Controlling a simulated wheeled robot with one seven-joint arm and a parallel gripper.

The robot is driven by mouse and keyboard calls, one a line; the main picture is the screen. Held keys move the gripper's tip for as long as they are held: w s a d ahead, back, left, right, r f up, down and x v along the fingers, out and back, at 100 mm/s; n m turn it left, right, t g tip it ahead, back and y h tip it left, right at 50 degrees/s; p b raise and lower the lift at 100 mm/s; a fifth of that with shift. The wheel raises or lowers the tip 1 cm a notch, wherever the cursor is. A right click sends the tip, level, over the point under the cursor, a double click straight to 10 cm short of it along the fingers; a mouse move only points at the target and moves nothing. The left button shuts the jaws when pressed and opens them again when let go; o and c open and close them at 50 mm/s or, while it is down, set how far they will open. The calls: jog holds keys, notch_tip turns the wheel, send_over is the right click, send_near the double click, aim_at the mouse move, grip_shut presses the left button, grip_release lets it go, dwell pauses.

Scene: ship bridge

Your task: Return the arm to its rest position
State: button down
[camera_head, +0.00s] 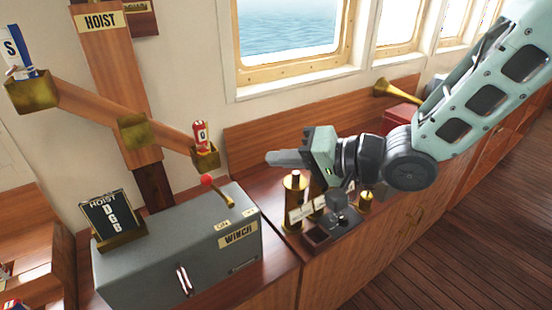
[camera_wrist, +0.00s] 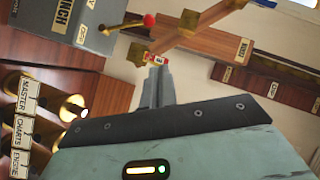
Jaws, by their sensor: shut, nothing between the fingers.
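My arm reaches in from the upper right in the head view. My gripper (camera_head: 272,158) is shut and empty, pointing left above the wooden counter (camera_head: 285,262). In the wrist view its fingers (camera_wrist: 158,75) are together, with nothing between them. A balance-like hoist with a wooden beam (camera_head: 95,108) stands to the left of the gripper. A red flag-marked canister (camera_head: 200,137) sits in the brass cup at the beam's lower right end, apart from my fingertips.
A grey winch box (camera_head: 170,265) with a red-knobbed lever (camera_head: 207,181) stands left of the gripper. Brass cylinders (camera_head: 295,185) and a small dark device (camera_head: 340,215) stand below my wrist. A brass horn (camera_head: 395,89) is behind the arm. The floor at right is clear.

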jog(key=s+d+f+n+g+h, duration=0.2)
jog(key=s+d+h, duration=0.4)
jog(key=s, duration=0.4)
jog(key=s+d+f+n+g+h, duration=0.1)
jog(key=s+d+n+g+h, duration=0.3)
jog(key=s+d+h, duration=0.3)
jog(key=s+n, duration=0.1)
jog(key=s, duration=0.2)
jog(key=shift+s+f+n, duration=0.3)
jog(key=shift+s+f, duration=0.05)
jog(key=shift+s, duration=0.05)
